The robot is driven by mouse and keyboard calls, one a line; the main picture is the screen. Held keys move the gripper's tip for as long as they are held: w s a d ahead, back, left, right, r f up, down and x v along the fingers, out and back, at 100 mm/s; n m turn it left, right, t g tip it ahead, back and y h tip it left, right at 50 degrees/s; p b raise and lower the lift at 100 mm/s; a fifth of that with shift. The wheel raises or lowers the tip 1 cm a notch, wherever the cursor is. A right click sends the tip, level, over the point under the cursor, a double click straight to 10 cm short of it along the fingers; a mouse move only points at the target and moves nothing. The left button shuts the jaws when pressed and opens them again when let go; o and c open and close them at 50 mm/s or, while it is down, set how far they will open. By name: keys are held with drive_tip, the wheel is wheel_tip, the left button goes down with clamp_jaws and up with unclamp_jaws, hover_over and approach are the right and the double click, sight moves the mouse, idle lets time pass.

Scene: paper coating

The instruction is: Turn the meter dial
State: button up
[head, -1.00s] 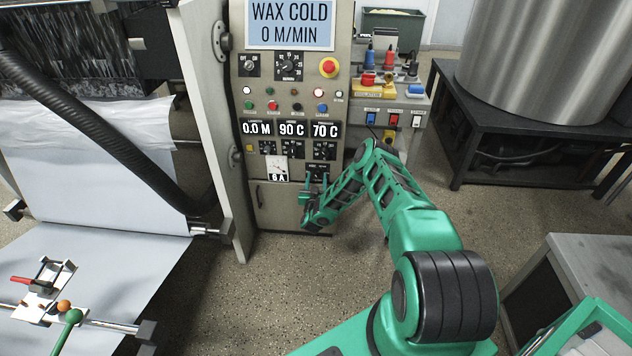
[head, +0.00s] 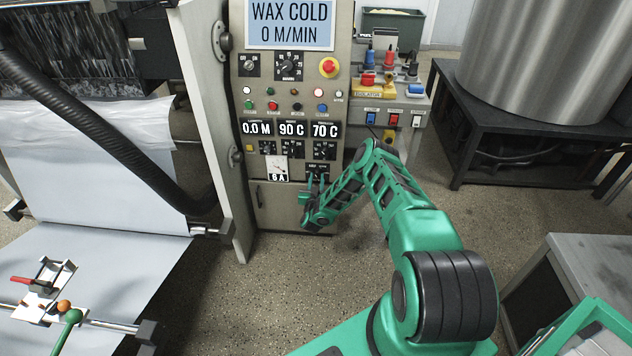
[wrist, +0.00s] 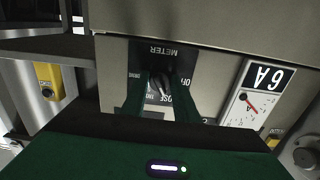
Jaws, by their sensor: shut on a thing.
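The meter dial (wrist: 159,86) is a dark knob on a black plate labelled METER, seen upside down in the wrist view. Marks around it include OFF and DRIVE; another is partly hidden. My gripper (wrist: 160,105) reaches up to the plate with its two green fingers, one on each side of the knob, shut on it. In the head view my gripper (head: 317,184) is at the lower right of the control panel (head: 285,210), over the meter plate, and largely hides the dial there.
A 6 A gauge (wrist: 248,102) sits beside the plate. Other knobs, buttons and displays (head: 291,129) fill the panel above. A switch box (head: 393,120) stands right of the panel, and a dark table (head: 490,150) with a metal tank is farther right.

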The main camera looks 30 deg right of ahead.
drive_tip(key=shift+a+m, duration=0.1)
drive_tip(key=shift+m, duration=0.3)
drive_tip(key=m, duration=0.5)
drive_tip(key=shift+m, duration=0.3)
drive_tip(key=m, duration=0.5)
drive_tip(key=shift+s+f, duration=0.1)
idle(0.4)
drive_tip(key=o, duration=1.1)
drive_tip(key=shift+c, duration=0.2)
drive_tip(key=v, duration=1)
drive_tip(key=shift+s+a, duration=0.2)
